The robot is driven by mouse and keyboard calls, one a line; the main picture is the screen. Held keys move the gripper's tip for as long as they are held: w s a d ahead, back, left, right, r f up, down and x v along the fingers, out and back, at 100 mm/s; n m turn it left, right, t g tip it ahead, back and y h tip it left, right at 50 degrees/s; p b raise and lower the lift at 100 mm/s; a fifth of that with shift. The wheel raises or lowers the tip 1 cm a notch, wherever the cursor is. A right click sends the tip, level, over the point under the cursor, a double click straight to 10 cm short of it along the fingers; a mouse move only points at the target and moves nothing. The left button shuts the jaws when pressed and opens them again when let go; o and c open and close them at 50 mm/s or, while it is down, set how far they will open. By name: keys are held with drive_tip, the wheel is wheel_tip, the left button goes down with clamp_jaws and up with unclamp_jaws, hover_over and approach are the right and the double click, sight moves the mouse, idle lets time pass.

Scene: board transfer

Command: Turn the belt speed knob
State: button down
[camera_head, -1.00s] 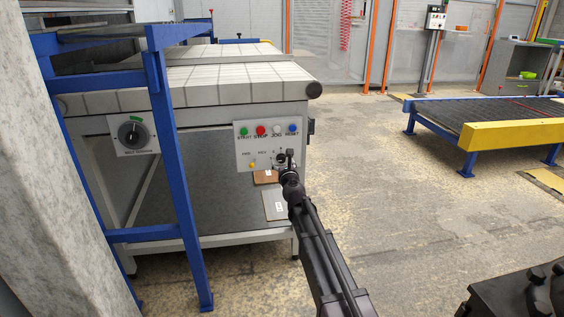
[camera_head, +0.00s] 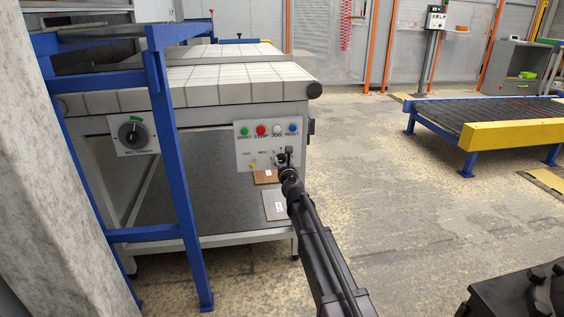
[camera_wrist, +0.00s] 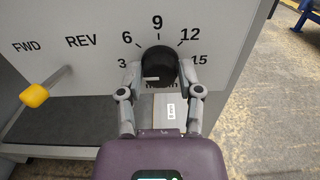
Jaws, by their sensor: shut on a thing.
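The belt speed knob (camera_wrist: 158,64) is a black round knob on the grey control panel (camera_wrist: 215,28), under a scale marked 3, 6, 9, 12 and 15. In the wrist view my gripper (camera_wrist: 160,74) has one finger on each side of it and is shut on it. A pale mark shows on the knob's lower left part. In the head view my gripper (camera_head: 284,163) is at the panel's lower right, where it largely hides the knob.
A yellow-tipped lever (camera_wrist: 36,95) sticks out left of the knob by the FWD and REV labels. Start, stop, jog and reset buttons (camera_head: 261,130) line the panel's top. A blue frame (camera_head: 172,150) stands left. Open floor (camera_head: 390,190) lies right.

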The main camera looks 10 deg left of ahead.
drive_tip(key=shift+m, duration=0.5)
drive_tip(key=m, duration=0.3)
drive_tip(key=shift+w, duration=0.1)
drive_tip(key=m, duration=0.9)
drive_tip(key=shift+w+d+f+m, duration=0.1)
drive_tip(key=shift+m, duration=0.2)
drive_tip(key=m, duration=0.4)
drive_tip(key=shift+c, duration=1.3)
unclamp_jaws()
drive_tip(key=shift+f, duration=0.1)
